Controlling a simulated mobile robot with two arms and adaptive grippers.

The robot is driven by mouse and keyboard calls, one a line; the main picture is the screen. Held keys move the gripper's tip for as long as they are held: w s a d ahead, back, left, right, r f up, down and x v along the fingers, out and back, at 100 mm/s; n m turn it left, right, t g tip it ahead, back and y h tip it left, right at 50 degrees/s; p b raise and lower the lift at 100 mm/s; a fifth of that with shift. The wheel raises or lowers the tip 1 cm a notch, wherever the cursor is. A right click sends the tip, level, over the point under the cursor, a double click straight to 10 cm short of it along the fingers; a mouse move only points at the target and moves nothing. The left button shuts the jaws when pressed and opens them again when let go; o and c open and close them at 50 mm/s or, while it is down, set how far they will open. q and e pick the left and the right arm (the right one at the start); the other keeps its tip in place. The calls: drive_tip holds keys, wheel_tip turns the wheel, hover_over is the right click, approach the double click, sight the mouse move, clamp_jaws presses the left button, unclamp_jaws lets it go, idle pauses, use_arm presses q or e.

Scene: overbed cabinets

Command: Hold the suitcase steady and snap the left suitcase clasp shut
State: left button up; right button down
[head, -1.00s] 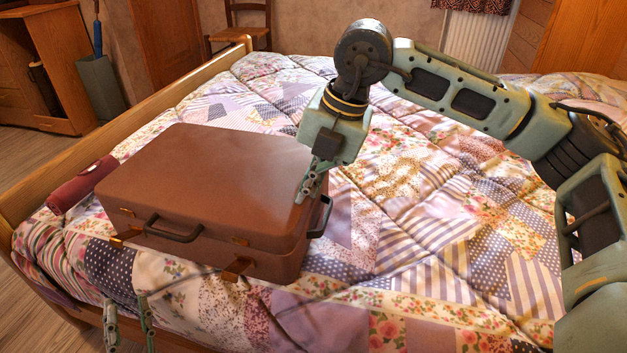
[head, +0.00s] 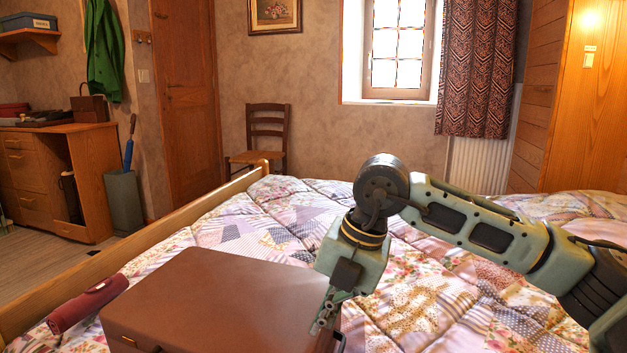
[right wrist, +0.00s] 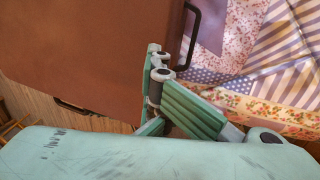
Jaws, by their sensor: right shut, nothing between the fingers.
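The brown suitcase (head: 205,300) lies closed-lidded on the bed, its front cut off by the head view's lower edge. A small brass-coloured piece, apparently part of the left clasp (head: 128,342), shows at its front left edge. The rest of that clasp is out of view. My right gripper (head: 325,314) is shut and empty, fingers pointing down at the suitcase's right edge. In the right wrist view its fingers (right wrist: 160,72) overlap the suitcase (right wrist: 80,45) edge near the black side handle (right wrist: 192,35); contact is unclear. My left gripper is not in view.
The patchwork-covered bed (head: 430,285) has free room right of the suitcase. A wooden bed rail (head: 160,246) runs along the left. A dark red rolled object (head: 88,303) lies left of the suitcase. A chair (head: 266,140) stands beyond the bed.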

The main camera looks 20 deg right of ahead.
drive_tip(key=v, duration=0.7)
drive_tip(key=s+a+r+n+g+y, duration=0.2)
drive_tip(key=s+a+r+n+y, duration=0.4)
drive_tip(key=a+r+y, duration=0.4)
drive_tip(key=s+d+r+n+g+y, duration=0.1)
drive_tip(key=s+r+y, duration=0.1)
drive_tip(key=r, duration=0.4)
drive_tip(key=s+d+r+n+g+y, duration=0.1)
drive_tip(key=s+r+y, duration=0.1)
drive_tip(key=r+y, duration=0.2)
drive_tip(key=shift+s+r+n, duration=0.3)
drive_tip(key=shift+r+n, duration=0.1)
drive_tip(key=shift+r, duration=0.7)
drive_tip(key=shift+d, duration=0.1)
